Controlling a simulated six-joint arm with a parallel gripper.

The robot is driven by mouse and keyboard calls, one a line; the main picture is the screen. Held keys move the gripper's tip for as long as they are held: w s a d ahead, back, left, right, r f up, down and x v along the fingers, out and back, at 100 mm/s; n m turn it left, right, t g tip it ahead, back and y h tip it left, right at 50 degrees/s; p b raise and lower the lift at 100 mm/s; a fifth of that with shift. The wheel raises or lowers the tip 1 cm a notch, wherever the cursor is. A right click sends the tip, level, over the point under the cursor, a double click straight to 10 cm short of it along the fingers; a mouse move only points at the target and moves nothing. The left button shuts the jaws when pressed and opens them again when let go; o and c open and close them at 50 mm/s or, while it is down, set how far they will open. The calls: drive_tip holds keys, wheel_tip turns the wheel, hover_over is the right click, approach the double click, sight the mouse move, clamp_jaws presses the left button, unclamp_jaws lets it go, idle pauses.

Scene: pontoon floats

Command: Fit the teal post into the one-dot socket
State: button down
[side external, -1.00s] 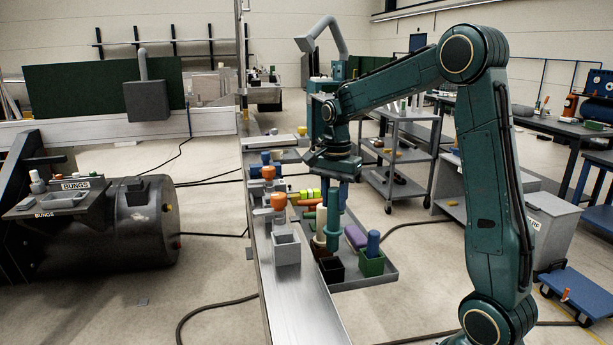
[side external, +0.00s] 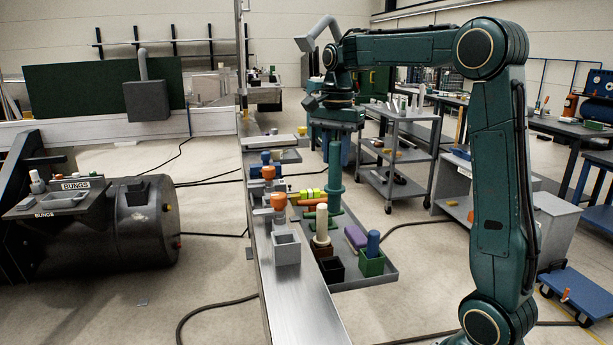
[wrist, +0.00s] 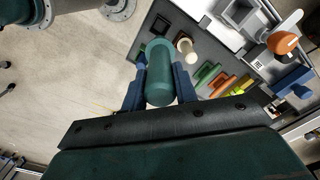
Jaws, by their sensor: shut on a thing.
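My gripper (side external: 335,146) is shut on the teal post (side external: 335,184) and holds it upright above the grey tray. In the wrist view the teal post (wrist: 160,77) sits between the two blue fingers of my gripper (wrist: 160,86). Below and around it are an empty dark brown socket (side external: 331,271), a green socket (side external: 371,264) with a blue post (side external: 373,243) in it, and a cream post (side external: 321,224) standing in a brown socket (side external: 321,249). An empty grey socket (side external: 286,250) stands on the metal rail. No dot marks are readable on any socket.
Orange-topped fittings (side external: 278,201) line the rail. A purple block (side external: 355,236) lies in the tray (side external: 350,287), with yellow-green pieces (side external: 311,194) farther back. A grey cart (side external: 400,155) stands behind at right. The front part of the rail (side external: 305,310) is bare.

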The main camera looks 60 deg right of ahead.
drive_tip(key=shift+a, duration=0.1)
idle(0.3)
drive_tip(key=w+a+r, duration=0.1)
drive_tip(key=a+r, duration=0.2)
drive_tip(key=a, duration=0.4)
drive_tip(key=w+a+r, duration=0.2)
drive_tip(key=a+r, duration=0.2)
drive_tip(key=a, duration=0.4)
drive_tip(key=shift+w+a, duration=0.15)
drive_tip(key=shift+f, duration=0.1)
